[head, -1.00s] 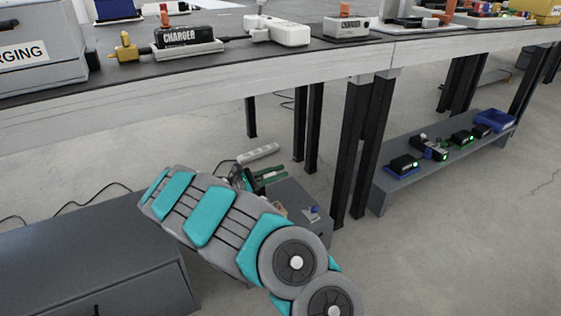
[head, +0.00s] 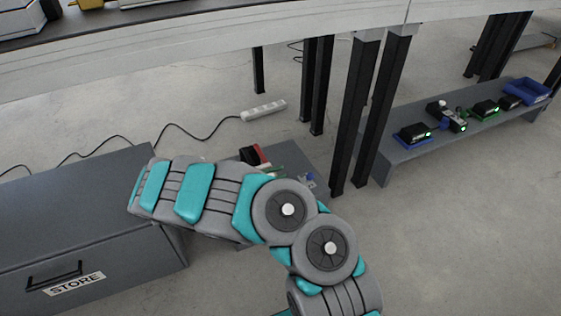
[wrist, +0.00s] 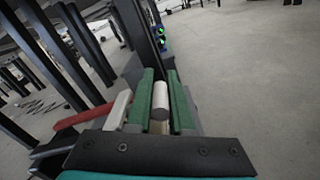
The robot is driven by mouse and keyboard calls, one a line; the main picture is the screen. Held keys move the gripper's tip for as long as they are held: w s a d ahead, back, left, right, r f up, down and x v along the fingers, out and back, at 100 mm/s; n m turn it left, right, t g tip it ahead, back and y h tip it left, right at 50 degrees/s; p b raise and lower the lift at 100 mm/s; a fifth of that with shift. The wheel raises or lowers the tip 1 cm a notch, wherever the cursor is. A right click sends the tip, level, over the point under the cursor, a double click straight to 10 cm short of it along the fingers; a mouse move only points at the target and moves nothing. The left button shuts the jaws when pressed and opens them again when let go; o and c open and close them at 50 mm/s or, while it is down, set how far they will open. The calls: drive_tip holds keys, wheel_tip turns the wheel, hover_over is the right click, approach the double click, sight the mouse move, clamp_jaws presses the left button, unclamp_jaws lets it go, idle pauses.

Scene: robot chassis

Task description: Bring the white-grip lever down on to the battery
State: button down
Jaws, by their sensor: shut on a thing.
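My gripper (wrist: 160,88) shows in the wrist view with two green fingers. They are shut on a pale round grip (wrist: 161,98), which looks like the white grip of the lever. In the head view my arm hides most of the gripper and the lever. A black and red thing (head: 252,155) shows just beyond my arm there, above a low grey surface. In the wrist view a red bar (wrist: 80,117) and a white bar (wrist: 118,110) lie left of the fingers. I cannot tell whether any of these is the battery, or the lever's exact angle.
A grey cabinet marked STORE (head: 75,200) stands at the left. A white power strip (head: 264,110) lies on the floor. Dark table legs (head: 355,115) stand beyond my arm. A low shelf (head: 455,137) at the right holds several devices. Floor at the lower right is clear.

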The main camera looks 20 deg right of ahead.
drive_tip(key=shift+f, duration=0.3)
drive_tip(key=c, duration=0.8)
unclamp_jaws()
drive_tip(key=s+a+r+p, duration=0.1)
drive_tip(key=s+r, duration=0.1)
drive_tip(key=s, duration=0.6)
drive_tip(key=s+a+r+p, duration=0.1)
drive_tip(key=s+r+p, duration=0.1)
drive_tip(key=s, duration=0.6)
drive_tip(key=shift+r, duration=0.45)
drive_tip(key=shift+w, duration=0.1)
